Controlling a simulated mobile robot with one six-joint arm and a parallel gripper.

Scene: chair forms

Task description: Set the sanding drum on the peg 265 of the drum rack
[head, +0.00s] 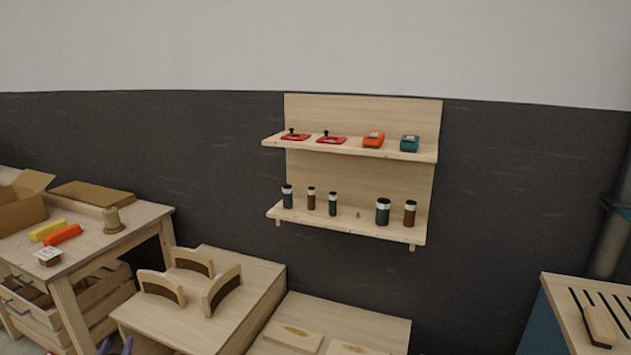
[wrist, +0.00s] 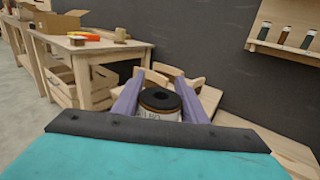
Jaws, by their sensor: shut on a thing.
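In the wrist view my gripper (wrist: 160,92) is shut on the sanding drum (wrist: 160,104), a short cylinder with a black top, a dark central hole and a white printed band. Its lower part is hidden by my gripper's body. In the head view only the purple fingertips of my gripper (head: 115,346) show at the bottom left, far from the wall rack. The drum rack (head: 340,226) is the lower wooden shelf on the wall. Several dark and brown drums stand upright on it. A small bare peg (head: 358,214) stands among them, right of the middle. Peg numbers are not legible.
The upper shelf (head: 346,151) holds red, orange and teal tools. Below the rack stand a low wooden table (head: 250,268) with curved chair parts and another low top (head: 375,325). A workbench (head: 150,217) with boxes is at left, a teal-sided bench (head: 560,290) at right.

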